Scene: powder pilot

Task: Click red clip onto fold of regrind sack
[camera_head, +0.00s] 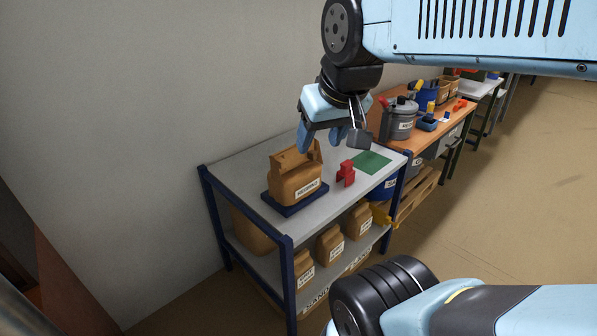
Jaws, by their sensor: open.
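The regrind sack (294,182), brown with a white label and an upright folded top, stands on a dark blue base (290,208) on the grey shelf top. The red clip (346,173) stands on the shelf top just right of the sack, apart from it. My gripper (340,140) is open and empty, pointing down above the sack and the clip. It appears clear of both. The label text is too small to read surely.
A green mat (371,162) lies on the grey-topped shelf (240,168) right of the clip. Several brown sacks (331,244) stand on its lower level. An orange-topped bench (432,133) with a grey pot (402,118) and tools stands behind. A wall closes the left side.

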